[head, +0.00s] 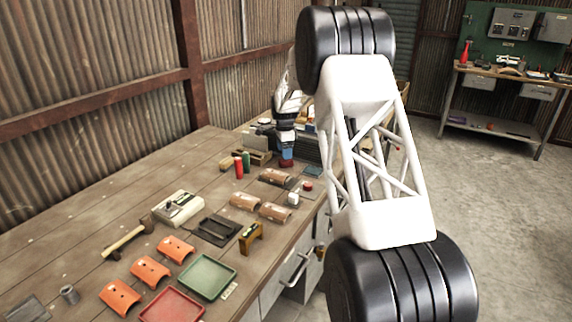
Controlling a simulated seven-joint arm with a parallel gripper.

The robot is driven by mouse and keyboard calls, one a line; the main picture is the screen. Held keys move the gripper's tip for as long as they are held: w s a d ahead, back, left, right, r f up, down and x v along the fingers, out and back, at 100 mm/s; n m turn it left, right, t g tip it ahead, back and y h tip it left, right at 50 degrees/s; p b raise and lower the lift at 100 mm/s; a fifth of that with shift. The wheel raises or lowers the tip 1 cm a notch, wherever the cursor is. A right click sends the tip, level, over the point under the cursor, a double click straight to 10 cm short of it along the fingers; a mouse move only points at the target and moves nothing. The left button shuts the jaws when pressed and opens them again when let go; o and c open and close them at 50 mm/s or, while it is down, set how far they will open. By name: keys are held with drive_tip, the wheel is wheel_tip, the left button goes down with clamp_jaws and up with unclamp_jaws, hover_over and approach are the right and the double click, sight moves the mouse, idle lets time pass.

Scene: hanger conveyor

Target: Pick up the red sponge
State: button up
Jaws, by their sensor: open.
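My gripper (286,148) is small in the head view, at the far end of the workbench, pointing down. It is open. A small red block (286,163), which looks like the red sponge, shows directly below the gripper's tip. At this size I cannot tell whether the jaws are around it, touching it or just above it. My own white arm with black joints fills the right middle of the view and hides part of the bench's far right side.
The wooden workbench (75,225) holds red (238,168) and green (246,161) cylinders close left of the gripper. Brown curved tiles (275,177), a grey device (178,207), orange tiles (150,270), a hammer (124,241), and red (172,306) and green (207,277) trays lie nearer.

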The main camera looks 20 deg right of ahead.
drive_tip(key=shift+f, duration=0.1)
drive_tip(key=shift+a+f, duration=0.1)
drive_tip(key=shift+f, duration=2.4)
drive_tip(key=shift+c, duration=0.4)
drive_tip(key=c, duration=1)
drive_tip(key=shift+r, duration=0.15)
drive_tip(key=shift+r, duration=0.75)
wheel_tip(320, 180, up, 2)
drive_tip(key=s, duration=0.5)
drive_tip(key=s+a+r, duration=0.1)
drive_tip(key=s, duration=1)
drive_tip(key=shift+a+r, duration=0.15)
drive_tip(key=shift+a, duration=0.25)
